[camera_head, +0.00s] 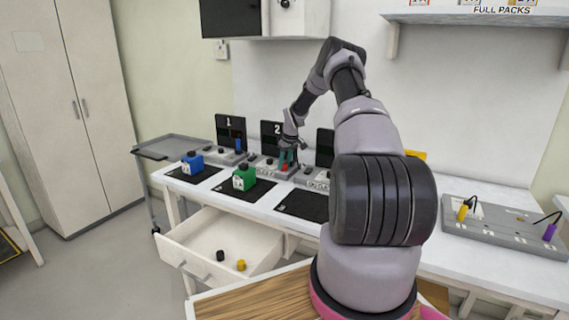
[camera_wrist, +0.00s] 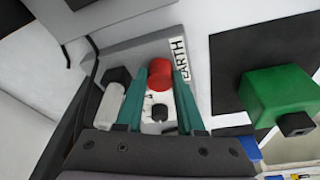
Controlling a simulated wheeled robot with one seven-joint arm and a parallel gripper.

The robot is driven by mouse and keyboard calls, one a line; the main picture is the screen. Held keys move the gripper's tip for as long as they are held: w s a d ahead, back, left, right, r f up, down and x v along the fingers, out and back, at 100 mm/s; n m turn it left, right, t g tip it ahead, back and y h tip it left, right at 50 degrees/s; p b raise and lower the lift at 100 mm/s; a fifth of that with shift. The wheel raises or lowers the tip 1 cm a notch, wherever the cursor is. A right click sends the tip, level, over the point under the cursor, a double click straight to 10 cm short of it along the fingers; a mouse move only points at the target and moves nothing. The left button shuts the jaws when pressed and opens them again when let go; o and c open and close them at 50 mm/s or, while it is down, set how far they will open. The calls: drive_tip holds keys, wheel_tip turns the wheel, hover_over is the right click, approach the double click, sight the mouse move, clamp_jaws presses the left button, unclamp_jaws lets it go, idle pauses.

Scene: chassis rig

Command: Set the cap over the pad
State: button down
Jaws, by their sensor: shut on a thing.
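My gripper (camera_wrist: 158,68) has two teal fingers and is shut on a small red cylindrical cap (camera_wrist: 160,74). In the head view, my gripper (camera_head: 288,158) is low over the grey station unit below the board marked 2, with a bit of red (camera_head: 284,167) at its fingers. I cannot tell whether the cap touches the unit. I cannot make out the pad; the cap and fingers cover part of that face.
A green box (camera_head: 244,177) and a blue box (camera_head: 192,163) stand on black mats. An open drawer (camera_head: 214,250) holds a black cap (camera_head: 220,255) and a yellow cap (camera_head: 241,265). A grey panel (camera_head: 500,232) with yellow and purple plugs lies at right.

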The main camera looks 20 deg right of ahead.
drive_tip(key=shift+c, duration=2.2)
unclamp_jaws()
drive_tip(key=v, duration=1)
drive_tip(key=shift+r, duration=0.4)
drive_tip(key=s+a+r+m, duration=0.1)
drive_tip(key=s+a+r, duration=0.45)
drive_tip(key=r, duration=0.35)
drive_tip(key=s+a+r+m+t+h, duration=0.1)
drive_tip(key=s+a+r, duration=0.3)
drive_tip(key=s+r, duration=0.3)
drive_tip(key=s+a+r+m, duration=0.1)
drive_tip(key=s+a+r, duration=0.4)
drive_tip(key=r, duration=0.5)
drive_tip(key=s+a+r+m+t+y, duration=0.1)
drive_tip(key=s+a, duration=0.3)
drive_tip(key=s, duration=1)
drive_tip(key=s+a+r+m+t+y, duration=0.1)
drive_tip(key=s+a+r+m+t, duration=0.1)
drive_tip(key=s, duration=1.2)
drive_tip(key=shift+s+a+r+m, duration=0.35)
drive_tip(key=shift+a+r+m, duration=0.35)
drive_tip(key=shift+a, duration=0.4)
